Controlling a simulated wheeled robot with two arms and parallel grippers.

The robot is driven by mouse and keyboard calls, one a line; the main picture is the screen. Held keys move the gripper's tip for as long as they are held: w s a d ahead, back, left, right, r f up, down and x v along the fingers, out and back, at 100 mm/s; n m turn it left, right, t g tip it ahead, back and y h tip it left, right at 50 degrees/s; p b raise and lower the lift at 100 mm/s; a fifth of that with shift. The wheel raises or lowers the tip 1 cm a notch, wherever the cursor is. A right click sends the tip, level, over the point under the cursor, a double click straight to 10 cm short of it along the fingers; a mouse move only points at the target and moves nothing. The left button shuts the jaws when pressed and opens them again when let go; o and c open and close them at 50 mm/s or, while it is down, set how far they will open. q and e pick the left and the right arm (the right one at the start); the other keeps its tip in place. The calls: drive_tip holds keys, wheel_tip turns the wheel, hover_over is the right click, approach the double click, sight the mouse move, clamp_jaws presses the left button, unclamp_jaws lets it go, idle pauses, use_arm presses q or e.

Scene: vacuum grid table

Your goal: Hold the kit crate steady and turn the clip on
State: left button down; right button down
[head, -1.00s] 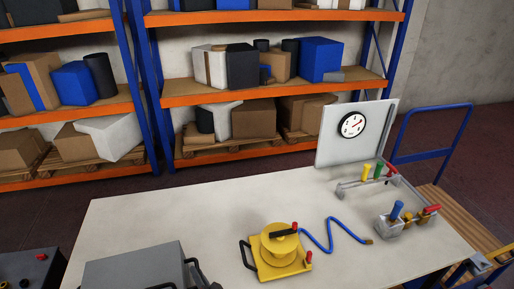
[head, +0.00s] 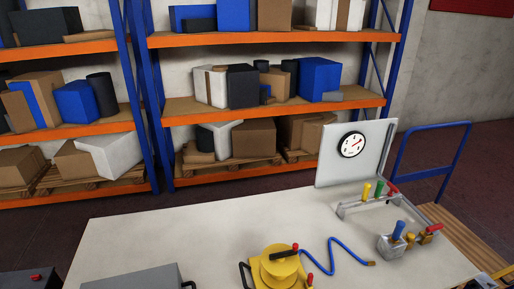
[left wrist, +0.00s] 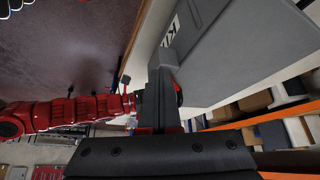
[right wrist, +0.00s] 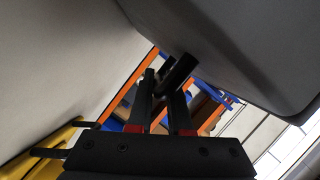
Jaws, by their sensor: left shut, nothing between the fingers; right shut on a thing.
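The kit crate (head: 135,279) is a grey box at the near left of the table, cut off by the lower edge of the head view. Its grey wall with part of a "KI" label fills the upper right of the left wrist view (left wrist: 245,45). My left gripper (left wrist: 163,72) is shut and empty, its tips close to this wall; I cannot tell whether they touch it. I cannot clearly make out the clip. In the right wrist view, my right gripper (right wrist: 168,82) is shut on a black handle (right wrist: 181,68) at the crate's grey underside edge (right wrist: 215,50).
A yellow reel (head: 277,268) with a blue hose (head: 345,250) sits right of the crate. A gauge panel (head: 330,165), a lever manifold (head: 357,205) and a blue-handled valve (head: 397,240) stand at the table's right. The table (head: 190,235) is clear behind the crate. Shelves stand behind.

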use_arm(q)
drive_tip(key=r, duration=0.5)
drive_tip(key=shift+a+r, duration=0.15)
drive_tip(key=shift+a, duration=0.05)
drive_tip(key=shift+w+a+f, duration=0.2)
drive_tip(key=shift+w+f, duration=0.1)
drive_tip(key=shift+f, duration=0.6)
drive_tip(key=shift+w+a+f, duration=0.15)
drive_tip(key=shift+w+f, duration=0.15)
drive_tip(key=shift+f, duration=0.6)
drive_tip(key=shift+w+a+f, duration=0.2)
drive_tip(key=shift+w+f, duration=0.1)
drive_tip(key=shift+f, duration=0.6)
drive_tip(key=shift+w+d, duration=0.2)
drive_tip(key=shift+d, duration=0.35)
drive_tip(key=shift+s+d, duration=0.15)
drive_tip(key=shift+s, duration=0.15)
